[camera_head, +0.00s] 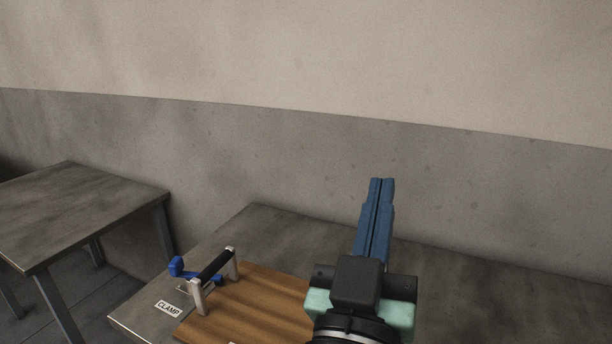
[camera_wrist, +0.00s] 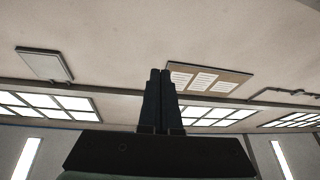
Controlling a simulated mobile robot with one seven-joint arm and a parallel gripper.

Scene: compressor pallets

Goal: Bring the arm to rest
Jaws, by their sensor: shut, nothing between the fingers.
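My gripper (camera_head: 381,183) is raised above the table in the head view, its long blue fingers pointing up and away toward the wall. The fingers lie side by side, shut, with nothing between them. In the wrist view the gripper (camera_wrist: 161,74) shows as dark fingers in the lower middle. Behind it are a pale surface, window panes and a board with paper sheets, well apart from the fingers. My wrist hides part of the wooden board and table below it.
A grey table (camera_head: 270,217) stands below my arm. On it are a wooden board (camera_head: 262,300) with a black-barred handle (camera_head: 214,266), a blue clamp-like part (camera_head: 177,266) and a "CLAMP" label (camera_head: 168,308). Another table (camera_head: 75,205) stands at left. A wall (camera_head: 300,150) closes the back.

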